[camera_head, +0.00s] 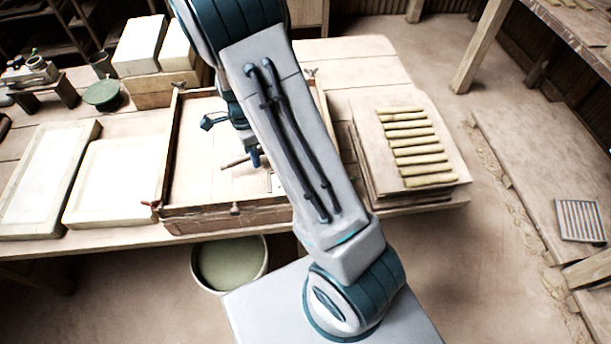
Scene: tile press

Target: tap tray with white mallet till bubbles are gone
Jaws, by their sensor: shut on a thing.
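The tray (228,208) is a shallow wooden frame on the worktable, with a flat pale surface inside and small clamps at its corners. My arm crosses in front of its right part. My gripper (254,160) is low over the middle of the tray, partly hidden behind my forearm. It is shut on a thin brown handle (234,163) that sticks out to the left. I take this as the mallet's handle; its white head is not clearly seen. I cannot make out bubbles at this size, nor tell whether the mallet touches the tray.
Two pale slab moulds (122,181) lie left of the tray. White blocks (140,46) and a green round lid (102,94) stand behind. A stack of boards with several rods (412,147) is on the right. A bucket (230,265) stands below the table's front edge.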

